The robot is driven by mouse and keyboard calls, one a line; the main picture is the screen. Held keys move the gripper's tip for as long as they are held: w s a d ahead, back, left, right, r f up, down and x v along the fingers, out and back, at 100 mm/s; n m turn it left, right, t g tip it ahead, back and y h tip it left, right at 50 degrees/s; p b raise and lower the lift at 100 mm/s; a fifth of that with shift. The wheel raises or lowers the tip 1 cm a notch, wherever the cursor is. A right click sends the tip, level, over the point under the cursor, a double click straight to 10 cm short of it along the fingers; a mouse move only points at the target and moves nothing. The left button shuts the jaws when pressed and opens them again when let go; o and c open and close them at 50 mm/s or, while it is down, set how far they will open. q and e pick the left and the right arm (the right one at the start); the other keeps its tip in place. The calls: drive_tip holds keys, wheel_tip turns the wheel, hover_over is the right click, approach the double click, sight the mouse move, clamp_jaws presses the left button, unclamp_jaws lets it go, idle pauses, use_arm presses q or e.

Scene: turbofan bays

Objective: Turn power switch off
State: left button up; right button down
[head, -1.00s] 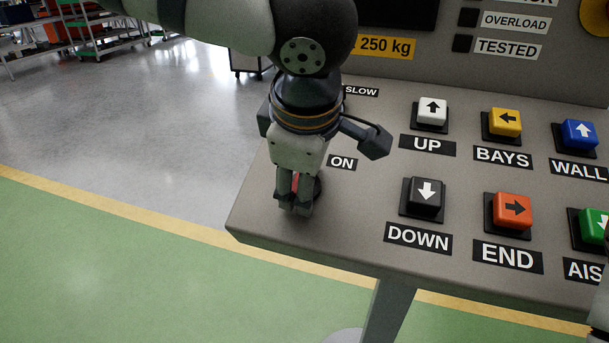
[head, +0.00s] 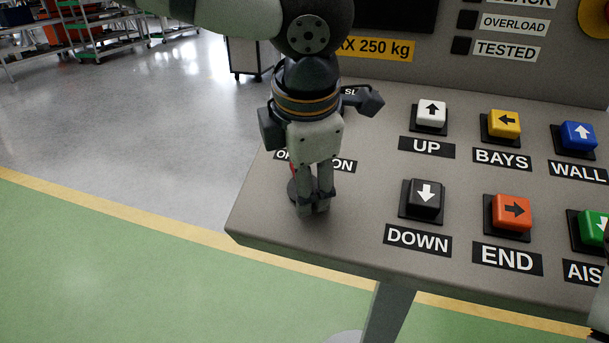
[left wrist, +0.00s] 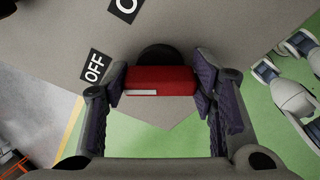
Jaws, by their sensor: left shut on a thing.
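The power switch is a red knob with a white line (left wrist: 160,81) on a round black base (left wrist: 158,55), seen in the left wrist view. The fingers of my left gripper (left wrist: 161,88) are shut on the knob from both sides. In the head view my left gripper (head: 313,206) points down at the panel's left end and hides most of the knob. The OFF label (left wrist: 95,66) is to the knob's upper left in the left wrist view. In the head view the ON label (head: 344,165) shows partly behind the gripper. Only a sliver of my right arm shows at the right edge.
The grey panel (head: 350,245) carries several push buttons right of the switch, among them black DOWN (head: 426,198), white UP (head: 432,116) and orange END (head: 512,211). The panel's front left edge is close to the gripper. Open floor lies left.

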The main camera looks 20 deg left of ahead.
idle(0.5)
use_arm(q)
drive_tip(key=o, duration=1.1)
drive_tip(key=shift+o, duration=0.2)
drive_tip(key=v, duration=1.2)
